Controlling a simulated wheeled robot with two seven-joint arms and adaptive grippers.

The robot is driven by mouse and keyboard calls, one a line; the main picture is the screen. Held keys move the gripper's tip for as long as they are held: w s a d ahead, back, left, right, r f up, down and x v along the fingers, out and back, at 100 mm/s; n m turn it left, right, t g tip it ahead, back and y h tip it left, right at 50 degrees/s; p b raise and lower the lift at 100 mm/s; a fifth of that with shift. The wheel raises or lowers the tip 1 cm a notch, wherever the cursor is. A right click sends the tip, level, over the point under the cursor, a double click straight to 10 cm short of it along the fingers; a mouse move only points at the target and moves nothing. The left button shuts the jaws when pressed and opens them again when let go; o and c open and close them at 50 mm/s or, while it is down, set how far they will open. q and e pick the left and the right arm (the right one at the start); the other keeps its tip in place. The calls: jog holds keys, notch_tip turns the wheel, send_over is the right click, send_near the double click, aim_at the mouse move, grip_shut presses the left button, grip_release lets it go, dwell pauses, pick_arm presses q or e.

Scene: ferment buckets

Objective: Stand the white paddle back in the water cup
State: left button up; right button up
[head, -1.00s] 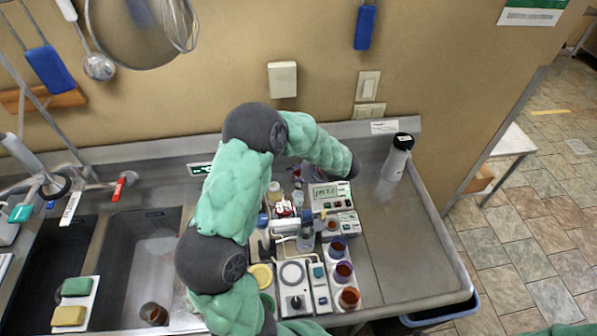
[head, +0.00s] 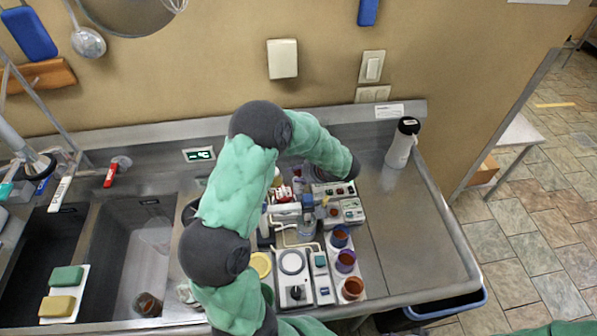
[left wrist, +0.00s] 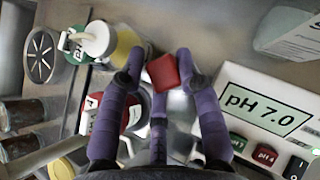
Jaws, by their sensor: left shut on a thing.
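My left gripper (left wrist: 163,80), purple-fingered, is shut on a small red block-like piece (left wrist: 163,72) seen between its fingertips in the left wrist view. I cannot tell whether this piece belongs to the white paddle; no white paddle shows clearly. In the head view my left arm reaches over the back of the bench and hides most of the gripper. A small clear cup (head: 306,228), possibly the water cup, stands among the instruments in front of it. My right gripper is out of view.
Cups of dark reddish liquid (head: 345,261) line the right of the instruments, beside a stirrer (head: 294,291). A white bottle (head: 403,143) stands at the back right. The steel counter (head: 410,240) is bare at right.

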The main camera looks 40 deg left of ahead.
pick_arm(q)
jog(key=o, duration=1.6)
jog(key=shift+c, duration=0.2)
jog(key=shift+r, duration=0.1)
jog(key=shift+r+p, duration=2.1)
jog(key=shift+r, duration=0.8)
jog(key=shift+r, duration=0.1)
